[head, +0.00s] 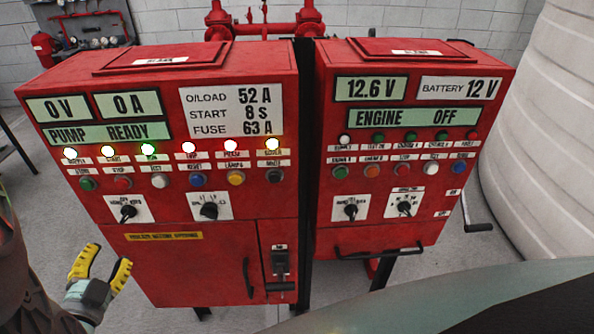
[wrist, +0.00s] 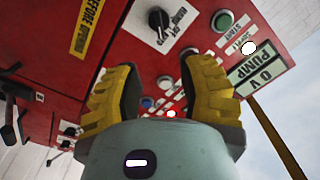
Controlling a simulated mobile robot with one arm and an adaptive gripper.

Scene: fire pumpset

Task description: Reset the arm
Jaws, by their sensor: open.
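My gripper (head: 104,267) is at the lower left in the head view, in front of the left red control cabinet (head: 215,245). Its two yellow-and-black fingers are apart with nothing between them. In the wrist view, my gripper (wrist: 160,95) points at the cabinet's panel, fingers spread. Past the fingers show a black rotary switch (wrist: 158,22) and a green button (wrist: 223,20). The fingers look apart from the panel, though the exact distance is hard to tell. The left cabinet's display (head: 105,133) reads PUMP READY, 0 V and 0 A.
A second red cabinet (head: 395,235) stands at the right; its display (head: 403,117) reads ENGINE OFF. A crank handle (head: 474,212) sticks out from its right side. A large white tank (head: 548,120) is at far right. Red pipes (head: 264,28) run behind. Grey floor shows left of the cabinets.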

